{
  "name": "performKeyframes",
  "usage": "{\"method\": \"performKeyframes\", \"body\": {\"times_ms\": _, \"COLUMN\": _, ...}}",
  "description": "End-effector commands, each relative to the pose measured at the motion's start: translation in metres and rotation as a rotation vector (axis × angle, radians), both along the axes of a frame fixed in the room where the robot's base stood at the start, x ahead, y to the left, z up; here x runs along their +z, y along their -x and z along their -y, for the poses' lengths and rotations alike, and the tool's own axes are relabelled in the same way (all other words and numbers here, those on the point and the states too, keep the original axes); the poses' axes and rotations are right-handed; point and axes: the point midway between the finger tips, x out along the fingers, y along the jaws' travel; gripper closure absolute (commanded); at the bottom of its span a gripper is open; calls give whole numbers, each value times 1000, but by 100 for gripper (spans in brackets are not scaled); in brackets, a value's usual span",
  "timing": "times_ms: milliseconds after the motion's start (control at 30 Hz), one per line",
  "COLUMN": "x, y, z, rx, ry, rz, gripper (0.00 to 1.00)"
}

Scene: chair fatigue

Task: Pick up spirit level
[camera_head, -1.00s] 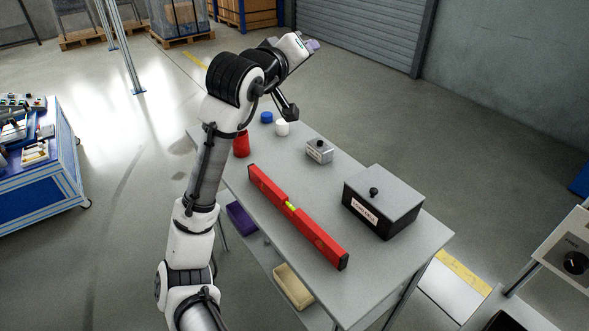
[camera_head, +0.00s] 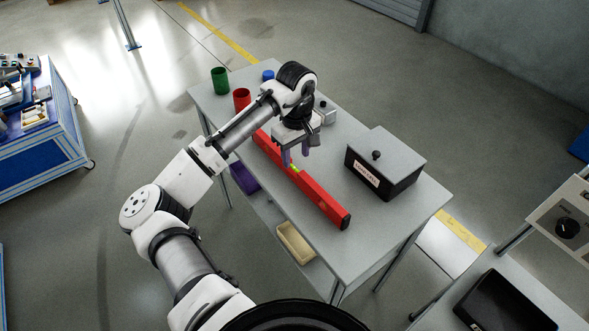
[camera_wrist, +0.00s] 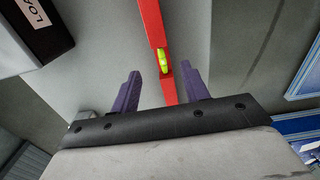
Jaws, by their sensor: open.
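The spirit level (camera_head: 322,196) is a long red bar with a yellow-green vial near its middle. It lies along the grey table. In the wrist view the level (camera_wrist: 153,23) runs from the top edge down between my purple fingers, with its vial just ahead of them. My gripper (camera_head: 298,160) is open and points down over the level's middle. In the wrist view my gripper (camera_wrist: 160,88) has one finger on each side of the level, with gaps on both sides. Whether the fingertips have come down beside the bar or are still above it, I cannot tell.
On the table (camera_head: 259,222) a black box with a grey lid (camera_head: 385,163) stands right of the level. A red cup (camera_head: 242,98), a green cup (camera_head: 219,80) and a small grey box (camera_head: 326,112) stand towards the far end. Bins sit on the shelf below.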

Motion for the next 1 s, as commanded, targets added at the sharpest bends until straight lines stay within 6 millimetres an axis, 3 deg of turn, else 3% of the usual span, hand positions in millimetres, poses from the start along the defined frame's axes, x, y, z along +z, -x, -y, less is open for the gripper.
{"method": "performKeyframes", "body": {"times_ms": 267, "x": -19, "y": 2, "z": -3, "rx": 1, "ry": -1, "rz": -1, "gripper": 55}}
{"method": "performKeyframes", "body": {"times_ms": 500, "x": -52, "y": 3, "z": -4, "rx": 1, "ry": 1, "rz": 1, "gripper": 55}}
{"method": "performKeyframes", "body": {"times_ms": 800, "x": -60, "y": 3, "z": -4, "rx": -1, "ry": 2, "rz": 3, "gripper": 55}}
{"method": "performKeyframes", "body": {"times_ms": 1000, "x": -59, "y": 3, "z": -4, "rx": -1, "ry": 2, "rz": 3, "gripper": 79}}
